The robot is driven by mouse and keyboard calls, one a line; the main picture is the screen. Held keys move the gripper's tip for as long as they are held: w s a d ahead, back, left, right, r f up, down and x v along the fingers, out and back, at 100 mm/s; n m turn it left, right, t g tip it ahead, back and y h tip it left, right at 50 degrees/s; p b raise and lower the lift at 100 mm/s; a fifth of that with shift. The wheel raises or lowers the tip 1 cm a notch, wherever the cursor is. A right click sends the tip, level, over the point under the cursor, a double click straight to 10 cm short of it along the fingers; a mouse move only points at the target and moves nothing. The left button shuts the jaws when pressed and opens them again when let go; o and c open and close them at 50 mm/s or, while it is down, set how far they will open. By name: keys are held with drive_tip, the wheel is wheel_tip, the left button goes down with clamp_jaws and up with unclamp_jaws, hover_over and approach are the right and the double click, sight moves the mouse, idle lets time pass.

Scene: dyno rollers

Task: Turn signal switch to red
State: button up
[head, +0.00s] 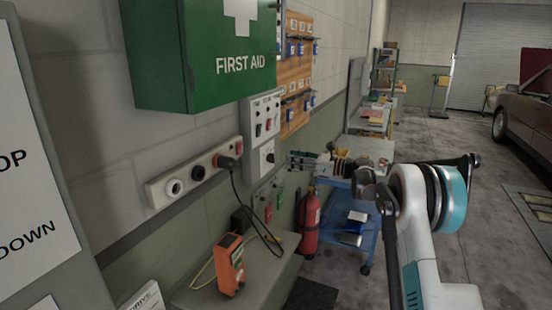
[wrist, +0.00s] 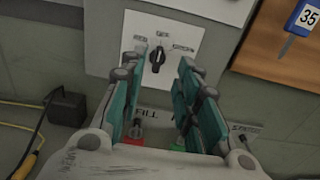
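A white plate with a black rotary knob (wrist: 157,60) is on the wall, straight beyond my fingertips in the wrist view. The knob stands near upright, with small labels around its upper side that are too blurred to read. The same white plate shows in the head view (head: 267,158), below a panel of rocker switches. Nothing is between the fingers. I cannot tell how far the fingertips are from the plate. In the head view my gripper (head: 291,163) is just right of the plate.
Below the plate are a red button (wrist: 135,132) and a green one (wrist: 179,145), partly hidden by my gripper. A red fire extinguisher (head: 309,222), a blue cart (head: 352,228) and a bench with an orange device (head: 229,265) stand below. A green first-aid cabinet (head: 205,55) juts out above.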

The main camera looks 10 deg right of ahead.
sight(274, 155)
drive_tip(key=b+x, duration=0.1)
drive_tip(key=x, duration=0.6)
drive_tip(key=shift+w+a, duration=0.25)
drive_tip(key=shift+a, duration=0.05)
clamp_jaws()
